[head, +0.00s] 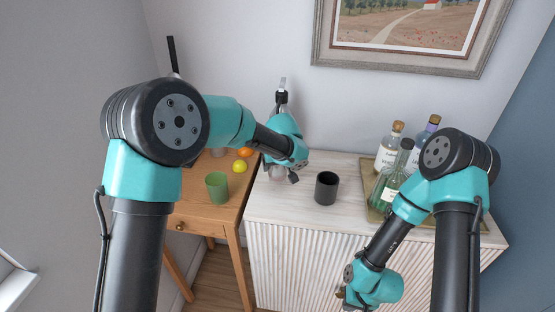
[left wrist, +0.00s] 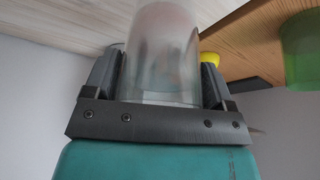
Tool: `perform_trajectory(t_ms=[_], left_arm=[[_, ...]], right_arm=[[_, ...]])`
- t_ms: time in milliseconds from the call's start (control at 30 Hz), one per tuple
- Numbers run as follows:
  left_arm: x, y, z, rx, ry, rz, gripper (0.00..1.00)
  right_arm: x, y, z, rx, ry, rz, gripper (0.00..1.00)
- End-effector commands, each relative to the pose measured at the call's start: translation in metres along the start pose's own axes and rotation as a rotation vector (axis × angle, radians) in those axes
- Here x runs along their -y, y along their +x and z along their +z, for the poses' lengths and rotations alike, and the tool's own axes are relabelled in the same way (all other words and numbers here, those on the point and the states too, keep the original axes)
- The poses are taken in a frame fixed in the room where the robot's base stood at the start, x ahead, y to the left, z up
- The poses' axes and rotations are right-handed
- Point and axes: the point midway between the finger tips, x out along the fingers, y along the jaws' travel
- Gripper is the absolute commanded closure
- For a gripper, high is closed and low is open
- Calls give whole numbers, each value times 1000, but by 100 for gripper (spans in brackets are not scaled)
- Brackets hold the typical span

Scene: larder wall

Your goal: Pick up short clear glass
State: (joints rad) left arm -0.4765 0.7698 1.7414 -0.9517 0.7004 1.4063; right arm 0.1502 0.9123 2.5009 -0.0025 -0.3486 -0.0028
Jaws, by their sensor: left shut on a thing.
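The short clear glass (left wrist: 160,50) fills the middle of the left wrist view, between the two fingers of my left gripper (left wrist: 158,80), which is shut on it. In the head view my left gripper (head: 284,174) is at the left end of the white cabinet top, mostly hidden behind my own wrist. Only a small pale part of the glass (head: 277,174) shows there. I cannot tell whether the glass touches the cabinet top. My right gripper (head: 344,295) hangs low in front of the cabinet; its fingers are too small and hidden to read.
A black cup (head: 327,188) stands on the cabinet (head: 283,211) right of my left gripper. A tray (head: 373,214) with several bottles is farther right. A wooden table (head: 202,220) on the left holds a green cup (head: 217,187), a lemon (head: 239,166) and an orange (head: 245,152).

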Motion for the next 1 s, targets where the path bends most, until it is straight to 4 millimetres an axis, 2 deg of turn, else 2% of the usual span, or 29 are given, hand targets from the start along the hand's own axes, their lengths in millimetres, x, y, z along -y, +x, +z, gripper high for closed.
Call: perform_trajectory(t_ms=[500,1000], left_arm=[[10,-22,40,-1,0,1,62],[16,-32,60,-1,-1,1,62]], right_arm=[[0,0,0,0,0,0,100],[0,0,0,0,0,0,100]])
